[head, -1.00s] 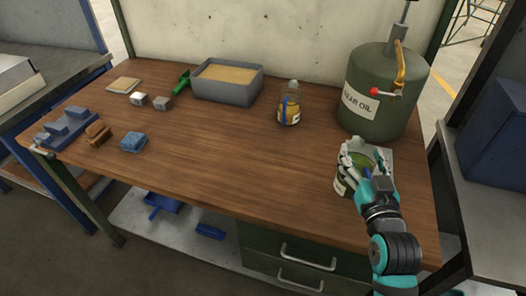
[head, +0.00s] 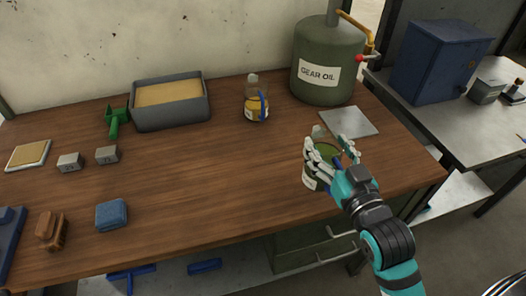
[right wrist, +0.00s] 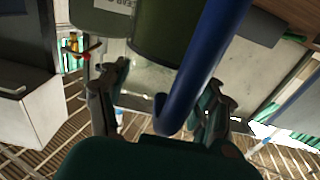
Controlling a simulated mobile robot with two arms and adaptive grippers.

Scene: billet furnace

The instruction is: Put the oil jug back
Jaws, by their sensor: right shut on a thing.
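The oil jug (head: 323,172) is a green, open-topped container with a pale label, above the right part of the wooden bench. My right gripper (head: 336,152) is shut on it, its pale fingers around the jug's upper part and partly hiding it. In the right wrist view the jug's green body (right wrist: 165,35) and blue handle (right wrist: 205,70) show between my fingers. I cannot tell whether the jug touches the bench. A bare grey square plate (head: 350,122) lies behind it, in front of the green gear oil drum (head: 325,65). My left gripper is out of view.
A glass bottle with a yellow label (head: 256,105) stands left of the drum. A grey sand tray (head: 170,122), green scoop (head: 114,122), small metal blocks (head: 106,155), blue sponge (head: 111,215) and brown brush (head: 50,230) lie further left. The bench's middle is clear.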

